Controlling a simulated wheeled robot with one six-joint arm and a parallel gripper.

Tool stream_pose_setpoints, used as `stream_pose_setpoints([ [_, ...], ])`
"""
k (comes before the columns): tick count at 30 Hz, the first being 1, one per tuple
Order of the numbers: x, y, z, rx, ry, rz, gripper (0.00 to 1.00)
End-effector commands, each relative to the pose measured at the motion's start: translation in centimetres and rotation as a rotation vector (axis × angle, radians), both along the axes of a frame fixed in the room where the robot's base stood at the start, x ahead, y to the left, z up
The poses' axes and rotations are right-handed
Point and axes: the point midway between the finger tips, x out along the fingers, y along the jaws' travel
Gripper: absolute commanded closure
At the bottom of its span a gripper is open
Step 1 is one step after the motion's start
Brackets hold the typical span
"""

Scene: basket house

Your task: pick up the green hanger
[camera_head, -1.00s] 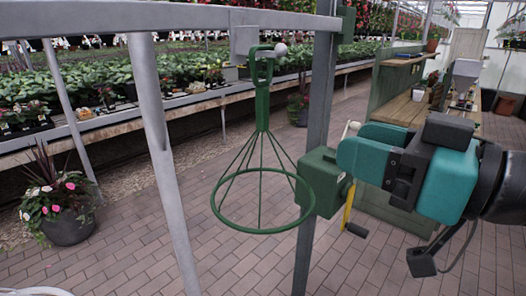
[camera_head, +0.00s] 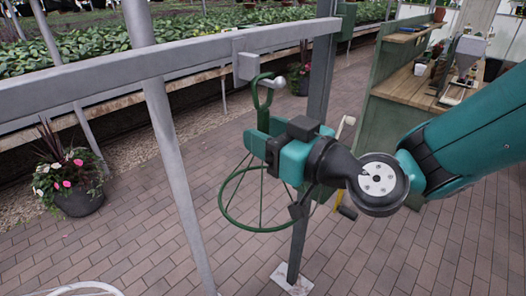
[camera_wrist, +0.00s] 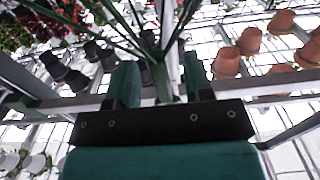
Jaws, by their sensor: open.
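The green hanger (camera_head: 263,109) hangs from a hook on the grey metal rail. It has a loop at the top, a short stem, and thin rods spreading down to a wide ring. My gripper (camera_head: 262,133) is at the stem, just below the loop, and covers part of the rods. In the wrist view my gripper (camera_wrist: 160,80) is open, one teal finger on each side of the hanger's stem (camera_wrist: 161,72). Whether either finger touches the stem cannot be told. The rods fan out toward the top of that view.
The grey rail (camera_head: 185,57) with its posts runs above and beside the hanger. A dark upright post (camera_head: 303,225) stands close behind my gripper. A flower pot (camera_head: 78,200) is at the left. A wooden bench (camera_head: 405,90) is at the right. The brick floor is mostly clear.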

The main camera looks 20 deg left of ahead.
Motion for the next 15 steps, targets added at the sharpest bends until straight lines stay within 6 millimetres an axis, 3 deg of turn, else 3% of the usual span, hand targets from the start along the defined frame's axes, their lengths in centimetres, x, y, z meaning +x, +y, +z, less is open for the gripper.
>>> stream_pose_setpoints([
  [6,0.9,2.3,0.4,0.0,0.0,0.002,0.53],
  [15,1.1,2.6,0.0,0.0,0.0,0.0,0.53],
])
